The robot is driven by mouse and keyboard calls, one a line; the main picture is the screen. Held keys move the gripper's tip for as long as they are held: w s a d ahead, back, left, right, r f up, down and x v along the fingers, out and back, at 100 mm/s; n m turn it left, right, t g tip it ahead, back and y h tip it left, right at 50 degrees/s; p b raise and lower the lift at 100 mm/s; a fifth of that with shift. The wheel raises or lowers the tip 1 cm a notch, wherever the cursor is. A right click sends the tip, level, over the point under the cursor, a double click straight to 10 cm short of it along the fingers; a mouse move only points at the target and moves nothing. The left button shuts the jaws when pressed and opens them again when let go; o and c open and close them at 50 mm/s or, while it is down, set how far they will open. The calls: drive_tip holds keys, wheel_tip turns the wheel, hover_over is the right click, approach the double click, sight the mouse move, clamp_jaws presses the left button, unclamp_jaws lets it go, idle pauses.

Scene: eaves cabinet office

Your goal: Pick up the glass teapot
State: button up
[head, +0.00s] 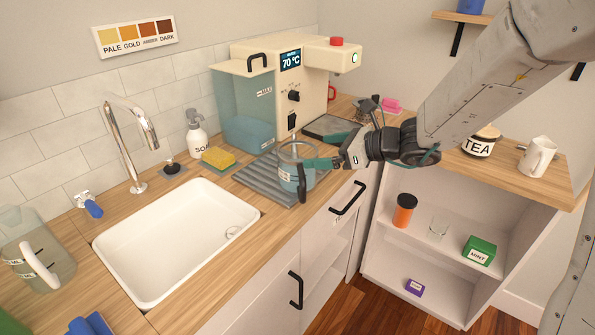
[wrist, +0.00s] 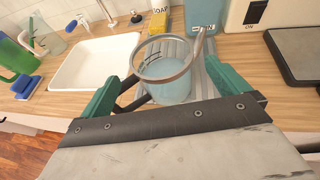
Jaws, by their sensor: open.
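The glass teapot (head: 291,178) stands upright on a grey ribbed mat (head: 255,183) beside the sink. It is clear and bluish, with a wide open rim and a black handle toward the front. In the wrist view the teapot (wrist: 170,88) sits between the two green fingers, its round rim facing me and its black handle toward the left finger. My gripper (head: 312,162) is open at the teapot's upper part; in the wrist view its fingers (wrist: 163,75) are spread to either side. I cannot tell whether a finger touches the glass.
A cream drinks machine (head: 315,85) with a blue tank stands behind. The white sink (head: 175,240) lies left, with a yellow sponge (head: 217,158) and soap bottle (head: 196,135) near it. A clear measuring jug (head: 45,255) is far left. A dark scale-like plate (head: 332,128) lies right of the teapot.

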sight(281, 153)
drive_tip(key=x, duration=0.7)
drive_tip(key=shift+w+a, duration=0.1)
drive_tip(key=shift+a, duration=0.15)
drive_tip(key=c, duration=1.6)
drive_tip(key=shift+c, duration=1)
drive_tip(key=shift+r, duration=0.15)
